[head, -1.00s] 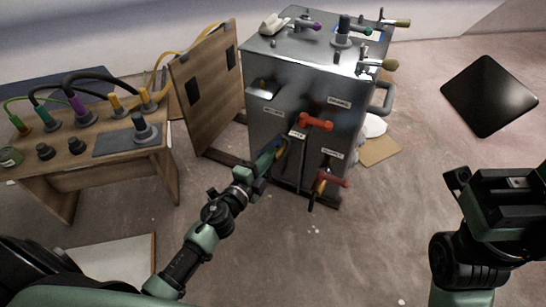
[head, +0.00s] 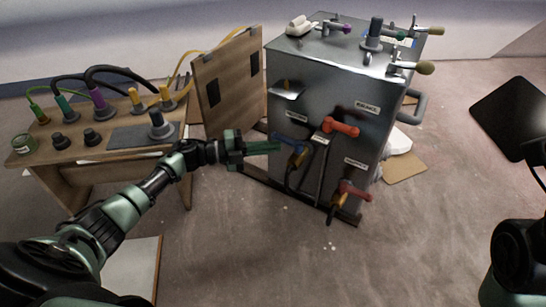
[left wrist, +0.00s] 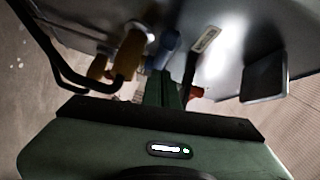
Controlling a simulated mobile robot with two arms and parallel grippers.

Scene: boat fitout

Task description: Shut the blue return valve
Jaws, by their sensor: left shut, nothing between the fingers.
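The blue valve handle (head: 290,143) is on the front of the grey metal cabinet, left of a red handle. It lies mostly sideways, sloping down to the right, with a yellowish fitting at its right end. It also shows in the left wrist view (left wrist: 170,41), just beyond my fingertips. My left gripper (head: 277,147) is shut and empty, its green fingers pointing at the handle's left part. I cannot tell whether they touch it. In the left wrist view the closed fingers (left wrist: 162,80) point toward the handle. My right gripper's fingers are not seen; part of that arm shows at right.
The grey cabinet (head: 310,87) carries red handles at centre (head: 341,126) and lower right (head: 354,190), with dark hoses below. Several valves stand on top. A wooden bench (head: 88,152) with connectors is at left. A wooden panel (head: 228,80) leans between.

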